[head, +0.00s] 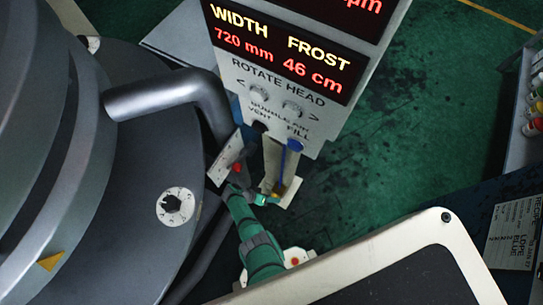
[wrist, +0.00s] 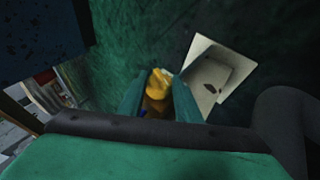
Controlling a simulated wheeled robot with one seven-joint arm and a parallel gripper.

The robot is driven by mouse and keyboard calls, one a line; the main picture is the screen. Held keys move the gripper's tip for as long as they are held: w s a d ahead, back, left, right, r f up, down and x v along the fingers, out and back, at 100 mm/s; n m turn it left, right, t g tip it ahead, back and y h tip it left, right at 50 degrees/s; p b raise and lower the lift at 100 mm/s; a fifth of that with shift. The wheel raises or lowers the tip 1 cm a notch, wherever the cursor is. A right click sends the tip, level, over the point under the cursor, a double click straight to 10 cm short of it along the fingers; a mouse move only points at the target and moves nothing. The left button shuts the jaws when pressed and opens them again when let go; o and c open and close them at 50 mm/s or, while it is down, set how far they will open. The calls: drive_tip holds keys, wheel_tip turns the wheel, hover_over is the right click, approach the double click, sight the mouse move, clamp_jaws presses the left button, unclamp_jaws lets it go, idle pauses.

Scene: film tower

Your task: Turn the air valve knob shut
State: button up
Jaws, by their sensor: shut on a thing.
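A small yellow knob (wrist: 159,84) sits between the two green fingers of my gripper (wrist: 158,98) in the wrist view. The fingers are closed on its sides, and its lower part is dark and partly hidden between them. In the head view my gripper (head: 262,199) reaches up to the yellow knob (head: 278,189), just below the control panel. A pale plate (head: 291,191) shows beside the knob, and a pale plate (wrist: 207,68) with a dark mark lies right of the fingers in the wrist view. I cannot read any label on the knob.
The control panel (head: 262,77) with red displays stands above. A large grey round machine with a bent pipe (head: 165,91) fills the left. A white-rimmed dark panel (head: 400,246) is at lower right. Green floor (head: 430,120) is open beyond.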

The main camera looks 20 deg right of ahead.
drive_tip(key=o, duration=1.1)
drive_tip(key=shift+c, duration=0.2)
drive_tip(key=shift+a+r, duration=0.1)
drive_tip(key=shift+r, duration=0.05)
drive_tip(key=v, duration=1)
drive_tip(key=shift+r, duration=0.25)
drive_tip(key=shift+a, duration=0.1)
